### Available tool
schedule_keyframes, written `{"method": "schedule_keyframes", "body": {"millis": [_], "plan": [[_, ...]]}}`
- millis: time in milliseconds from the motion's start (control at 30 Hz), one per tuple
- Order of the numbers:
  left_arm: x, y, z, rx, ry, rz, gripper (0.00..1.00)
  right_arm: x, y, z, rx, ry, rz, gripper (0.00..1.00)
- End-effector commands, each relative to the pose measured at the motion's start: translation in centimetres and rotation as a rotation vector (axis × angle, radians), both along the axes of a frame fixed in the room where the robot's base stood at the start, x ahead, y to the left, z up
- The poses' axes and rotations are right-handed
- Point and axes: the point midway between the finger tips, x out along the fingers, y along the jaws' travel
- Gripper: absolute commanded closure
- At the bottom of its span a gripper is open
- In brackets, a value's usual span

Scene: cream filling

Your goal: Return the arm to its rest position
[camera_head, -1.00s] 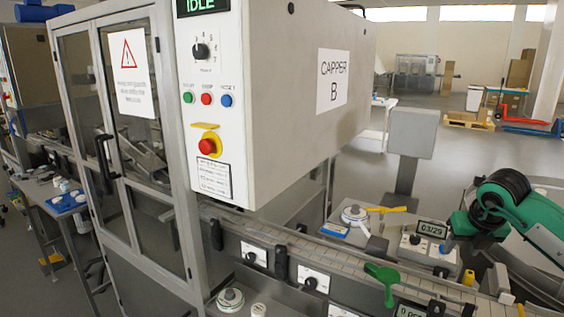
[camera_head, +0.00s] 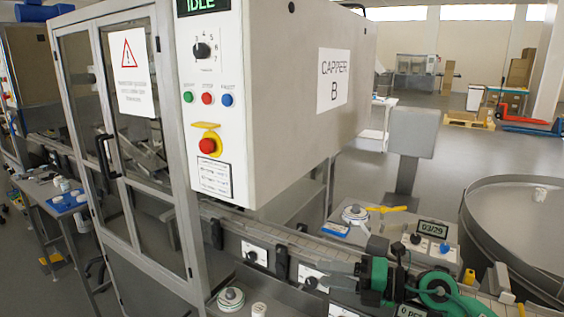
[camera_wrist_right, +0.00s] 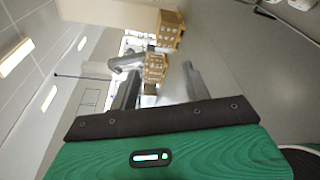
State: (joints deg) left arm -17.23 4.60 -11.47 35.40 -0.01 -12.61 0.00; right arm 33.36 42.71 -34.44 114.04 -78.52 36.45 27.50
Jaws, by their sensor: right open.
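My right arm (camera_head: 440,291) is green and black. It reaches in from the lower right in the head view, low over the front of the conveyor. My right gripper (camera_head: 338,275) points left, in front of the conveyor's side panel. In the wrist view its two dark fingers (camera_wrist_right: 160,88) stand apart with nothing between them, so it is open and empty. Behind them show a far floor and cardboard boxes (camera_wrist_right: 155,68). My left arm and gripper are not in view.
The Capper B cabinet (camera_head: 300,100) stands left of my arm. A large round bin (camera_head: 480,235) is at the right. A round white-topped item (camera_head: 231,297) sits on the front ledge.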

Motion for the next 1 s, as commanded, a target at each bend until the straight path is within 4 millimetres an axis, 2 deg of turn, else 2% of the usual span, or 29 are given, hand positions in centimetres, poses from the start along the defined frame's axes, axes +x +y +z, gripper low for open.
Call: {"method": "schedule_keyframes", "body": {"millis": [33,100,267,367,467,567,633,767,900,1000], "plan": [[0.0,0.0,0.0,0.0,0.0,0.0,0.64,-0.8,0.9,0.6,0.125,0.023,-0.019,0.52],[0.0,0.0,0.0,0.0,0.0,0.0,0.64,-1.3,1.2,1.8,0.291,0.053,-0.067,0.52],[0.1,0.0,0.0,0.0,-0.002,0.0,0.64,-1.5,-0.4,3.1,0.64,0.164,-0.24,0.52],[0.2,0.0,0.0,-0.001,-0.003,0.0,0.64,-1.2,-2.6,2.4,0.826,0.26,-0.387,0.52],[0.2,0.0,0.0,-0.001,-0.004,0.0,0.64,-1.2,-5.3,0.4,0.984,0.379,-0.558,0.52],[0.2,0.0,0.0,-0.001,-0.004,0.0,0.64,-1.6,-8.1,-2.8,1.107,0.517,-0.749,0.52],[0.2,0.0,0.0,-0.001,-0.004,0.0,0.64,-2.4,-9.9,-5.7,1.172,0.626,-0.891,0.52],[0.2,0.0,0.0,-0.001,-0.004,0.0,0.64,-5.3,-12.5,-12.0,1.237,0.85,-1.164,0.52],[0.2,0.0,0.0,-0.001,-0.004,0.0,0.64,-10.5,-14.1,-18.9,1.227,1.119,-1.451,0.52],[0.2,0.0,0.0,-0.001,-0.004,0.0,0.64,-14.8,-14.4,-22.8,1.175,1.299,-1.62,0.52]]}}
